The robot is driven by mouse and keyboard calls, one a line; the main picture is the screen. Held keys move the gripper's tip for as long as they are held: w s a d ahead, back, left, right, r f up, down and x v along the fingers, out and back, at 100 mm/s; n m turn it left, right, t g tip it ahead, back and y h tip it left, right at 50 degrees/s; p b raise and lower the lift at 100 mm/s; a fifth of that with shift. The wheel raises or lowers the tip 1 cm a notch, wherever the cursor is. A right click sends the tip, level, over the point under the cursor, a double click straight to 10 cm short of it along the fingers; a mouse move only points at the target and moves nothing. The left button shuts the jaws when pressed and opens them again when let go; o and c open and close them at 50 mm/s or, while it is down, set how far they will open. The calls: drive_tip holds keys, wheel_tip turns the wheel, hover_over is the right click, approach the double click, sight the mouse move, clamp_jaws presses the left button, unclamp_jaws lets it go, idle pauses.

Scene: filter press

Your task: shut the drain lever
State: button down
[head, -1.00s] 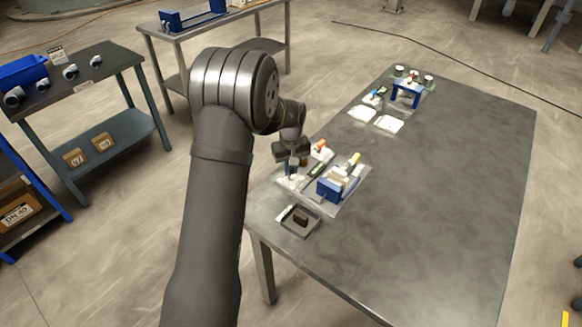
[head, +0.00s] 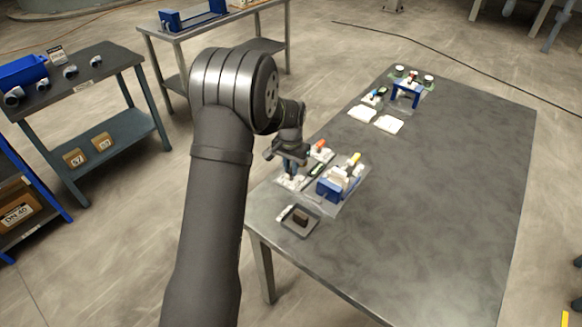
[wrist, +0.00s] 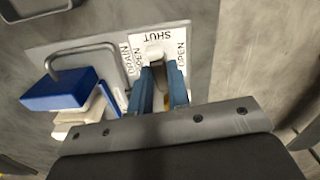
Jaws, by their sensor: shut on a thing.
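My gripper (wrist: 160,95) is shut on the drain lever. In the wrist view its two blue fingers stand either side of the lever, and a little brown shows between them. A pale hub (wrist: 155,52) shows just beyond the fingertips. The white label plate (wrist: 180,37) around it reads SHUT at the top, upside down, with OPEN on both sides and DRAIN at left. Most of the lever is hidden by the fingers, so its exact angle is unclear. In the head view my gripper (head: 291,168) is at the left part of the press station, low over it.
A blue press block (wrist: 60,90) with a metal bar handle stands left of the fingers; the head view shows it right of my gripper (head: 330,189). A small tray (head: 313,232) with a dark block sits in front. The table's right side (head: 450,190) is clear.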

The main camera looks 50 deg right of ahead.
drive_tip(key=shift+m, duration=0.7)
drive_tip(key=c, duration=1.4)
unclamp_jaws()
drive_tip(key=shift+o, duration=0.2)
wheel_tip(320, 180, up, 18)
drive_tip(key=shift+f, duration=0.2)
drive_tip(key=shift+f, duration=0.1)
wheel_tip(320, 180, down, 17)
drive_tip(key=shift+f, duration=0.2)
